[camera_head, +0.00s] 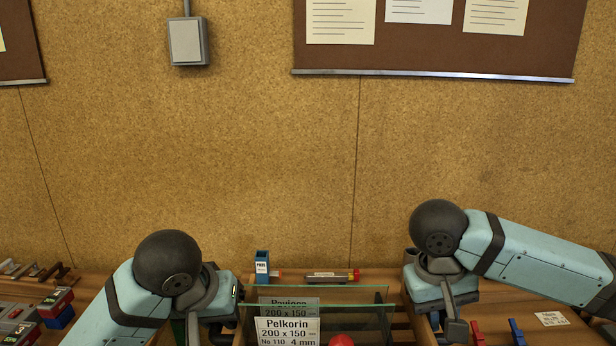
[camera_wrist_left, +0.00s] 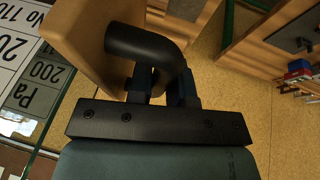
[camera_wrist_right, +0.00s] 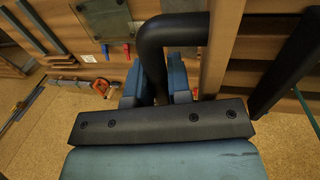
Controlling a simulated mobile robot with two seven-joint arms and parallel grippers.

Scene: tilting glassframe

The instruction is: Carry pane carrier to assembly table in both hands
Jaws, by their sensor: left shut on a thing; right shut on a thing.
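The wooden pane carrier (camera_wrist_left: 90,42) is between my two grippers and holds upright glass panes (camera_head: 362,318) with printed labels. The front label (camera_head: 287,331) reads "Pelkorin 200 x 150"; another label stands behind it. My left gripper (camera_wrist_left: 160,85) is shut around the black handle (camera_wrist_left: 150,42) at one end of the carrier. My right gripper (camera_wrist_right: 157,82) is shut around the black handle (camera_wrist_right: 172,32) at the other end. Most of the carrier is below the edge of the head view, so what is under it is hidden.
A wooden surface behind the panes bears a blue container (camera_head: 262,266) and a long item with a red end (camera_head: 333,277). Red (camera_head: 478,331) and blue (camera_head: 517,331) items are at right. A cork-coloured wall (camera_head: 250,150) rises behind.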

